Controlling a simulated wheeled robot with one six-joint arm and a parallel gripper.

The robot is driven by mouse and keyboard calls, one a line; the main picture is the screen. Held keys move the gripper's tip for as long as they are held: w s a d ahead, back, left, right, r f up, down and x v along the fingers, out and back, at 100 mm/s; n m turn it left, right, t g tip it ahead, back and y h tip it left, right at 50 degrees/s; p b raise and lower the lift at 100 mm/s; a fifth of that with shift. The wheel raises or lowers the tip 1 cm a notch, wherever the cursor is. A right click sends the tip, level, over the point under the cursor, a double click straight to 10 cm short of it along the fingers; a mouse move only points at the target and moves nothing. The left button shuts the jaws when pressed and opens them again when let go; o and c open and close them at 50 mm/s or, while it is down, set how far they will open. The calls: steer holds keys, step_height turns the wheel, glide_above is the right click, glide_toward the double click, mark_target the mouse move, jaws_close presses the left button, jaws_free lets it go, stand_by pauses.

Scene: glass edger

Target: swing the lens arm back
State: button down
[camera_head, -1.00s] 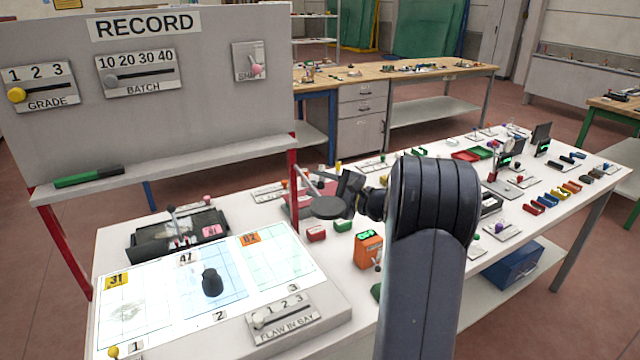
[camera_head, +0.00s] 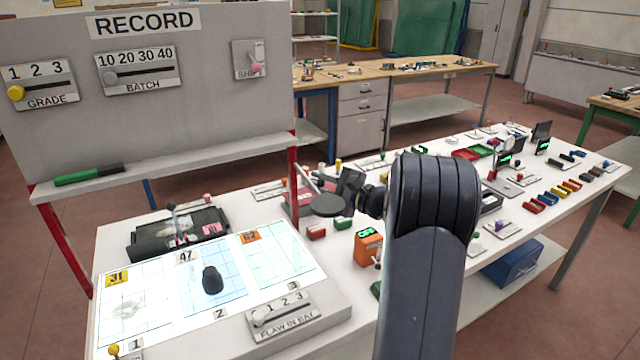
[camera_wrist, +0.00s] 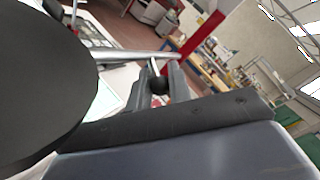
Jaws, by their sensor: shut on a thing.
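The lens arm shows in the head view as a pale rod (camera_head: 307,180) slanting down to a dark round disc (camera_head: 328,206), above a red-and-grey base on the white bench. In the wrist view the rod (camera_wrist: 130,55) crosses near my fingertips, and a large black disc (camera_wrist: 45,85) fills the left side. My gripper (camera_head: 345,187) is beside the disc. In the wrist view its fingers (camera_wrist: 160,82) are closed around a small dark ball knob (camera_wrist: 158,86) just under the rod. My gripper hides part of the lens arm in the head view.
An orange box (camera_head: 368,249) and small red and green blocks sit close below my gripper.

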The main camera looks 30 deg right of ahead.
steer(key=shift+a+f+b, duration=0.1)
steer(key=shift+a+b, duration=0.05)
steer(key=shift+b, duration=0.3)
steer(key=m+h+b, duration=0.1)
steer(key=b, duration=0.1)
steer(key=a+m+t+h+b, duration=0.1)
steer(key=b, duration=0.1)
steer(key=shift+s+a+f+h, duration=0.1)
steer(key=shift+a+f+h, duration=0.05)
steer(key=shift+a+h, duration=0.2)
steer(key=w+a+m+g+h+b, duration=0.5)
steer(key=a+m+h+b, duration=0.5)
steer(key=m+h+b, duration=0.5)
steer(key=w+h, duration=0.2)
steer(key=h, duration=0.4)
steer(key=shift+r+g, duration=0.35)
steer(key=shift+g, duration=0.05)
steer(key=shift+w+a, duration=0.1)
steer(key=shift+f, duration=0.1)
